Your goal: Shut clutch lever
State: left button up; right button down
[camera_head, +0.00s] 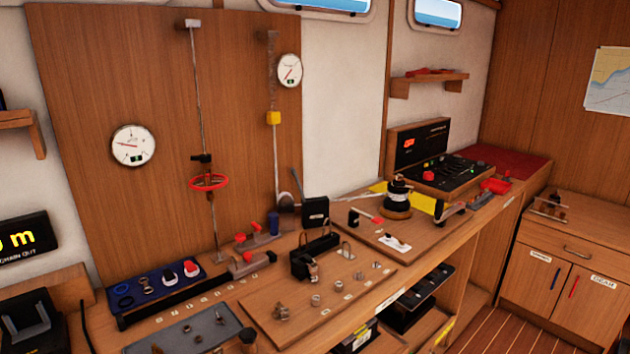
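No lever is labelled clearly enough for me to say which one is the clutch lever. A red-handled lever (376,219) lies on the right wooden board, left of a black and white winch drum (397,197). A red-tipped grey lever unit (258,234) sits on the bench below the tall panel, and a similar red-tipped unit (247,264) is nearer. A thin black lever (297,184) stands tilted up by a black box (315,211). Neither gripper is in view.
A red handwheel (208,182) is on a vertical rod on the panel. A control console (450,175) stands at the back right. A board (345,300) with several small metal fittings and a blue tray (155,290) take up the near bench. A cabinet (570,260) is at the right.

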aim_at(293, 171)
jog(key=k+j, duration=0.25)
jog(key=j, duration=0.15)
jog(key=k+j, duration=0.3)
jog(key=i+l+u, duration=0.1)
jog(key=u, duration=0.3)
jog(key=i+l+u, duration=0.1)
jog(key=u, duration=0.3)
jog(key=l+u, duration=0.8)
jog(key=l, duration=1.6)
